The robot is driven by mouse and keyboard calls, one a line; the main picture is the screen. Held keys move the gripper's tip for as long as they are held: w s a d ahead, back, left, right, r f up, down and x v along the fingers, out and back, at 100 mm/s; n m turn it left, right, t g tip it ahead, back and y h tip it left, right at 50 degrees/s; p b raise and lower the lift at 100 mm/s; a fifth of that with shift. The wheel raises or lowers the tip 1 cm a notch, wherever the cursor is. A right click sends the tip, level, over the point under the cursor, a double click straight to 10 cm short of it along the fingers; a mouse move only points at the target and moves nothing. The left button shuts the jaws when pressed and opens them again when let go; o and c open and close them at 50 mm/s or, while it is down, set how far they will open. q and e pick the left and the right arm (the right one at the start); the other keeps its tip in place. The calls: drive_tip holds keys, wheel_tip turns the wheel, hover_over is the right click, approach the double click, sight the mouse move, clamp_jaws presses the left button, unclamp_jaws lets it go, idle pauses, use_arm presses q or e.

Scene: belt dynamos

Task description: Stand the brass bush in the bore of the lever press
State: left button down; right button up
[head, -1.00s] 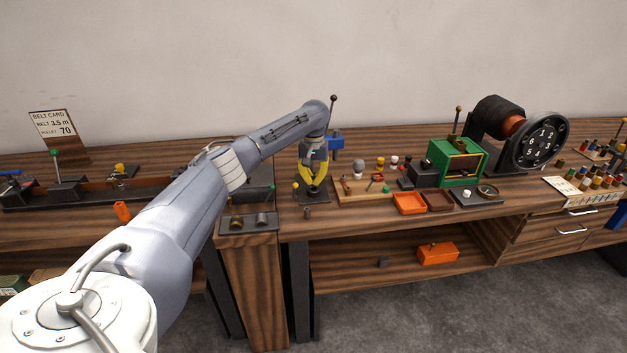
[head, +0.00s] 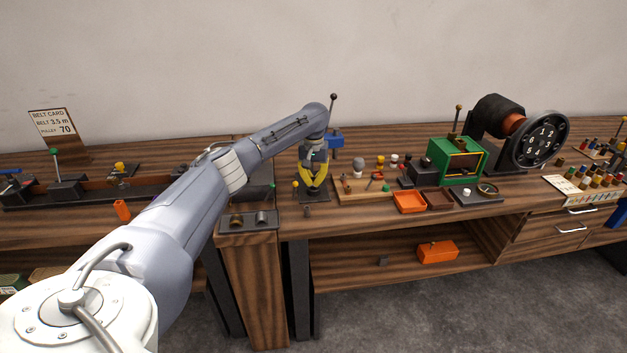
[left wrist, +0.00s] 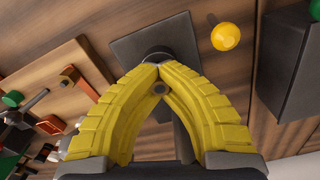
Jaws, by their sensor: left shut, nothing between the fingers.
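The lever press shows a blue head (head: 335,141) with a black ball-topped lever behind my left gripper (head: 313,190). My left gripper is shut and empty, with its yellow fingertips together just above a dark plate. In the left wrist view the fingertips (left wrist: 158,66) meet in front of a dark round part on the dark plate (left wrist: 185,38). The fingers partly cover that round part, so I cannot see into it or tell whether a bush stands there. A small brass-coloured piece (head: 237,220) sits in the dark tray at the bench's front edge. My right gripper is not in view.
A yellow ball knob (left wrist: 226,37) stands close beside the plate. A wooden board (head: 350,194) with small parts lies to the right, then an orange tray (head: 409,203) and a green box (head: 458,161). A grey piece (head: 262,217) sits in the front tray.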

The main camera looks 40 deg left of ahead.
sight(313, 178)
use_arm(q)
drive_tip(key=shift+f, duration=0.4)
drive_tip(key=c, duration=1.5)
unclamp_jaws()
drive_tip(key=shift+r, duration=0.1)
wheel_tip(313, 178, up, 12)
drive_tip(key=shift+f, duration=0.1)
